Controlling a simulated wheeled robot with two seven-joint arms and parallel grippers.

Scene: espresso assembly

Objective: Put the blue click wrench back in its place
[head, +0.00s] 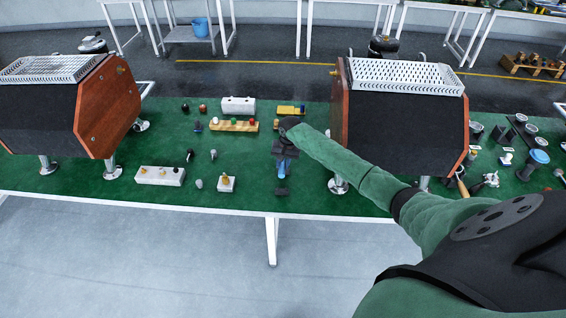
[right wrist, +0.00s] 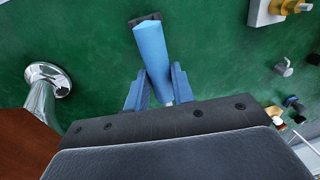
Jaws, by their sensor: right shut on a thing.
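The blue click wrench (head: 281,172) is at my right gripper (head: 283,158), over the green table between the two machines. In the right wrist view, the blue wrench handle (right wrist: 152,52) lies between the two blue fingers of my right gripper (right wrist: 158,88), which is shut on it. A dark block (head: 281,191) sits at the near end of the wrench. In the right wrist view it shows as a black piece (right wrist: 145,19) at the handle's far end. I cannot tell whether it is part of the wrench or a holder. The wrench's other end is hidden. My left gripper is not in view.
A wood-sided machine (head: 95,105) stands on the left and another (head: 405,120) close to the right of my forearm. A yellow block with knobs (head: 233,126), a white block (head: 160,176) and small parts lie left of the wrench. The table's front edge (head: 240,212) is near.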

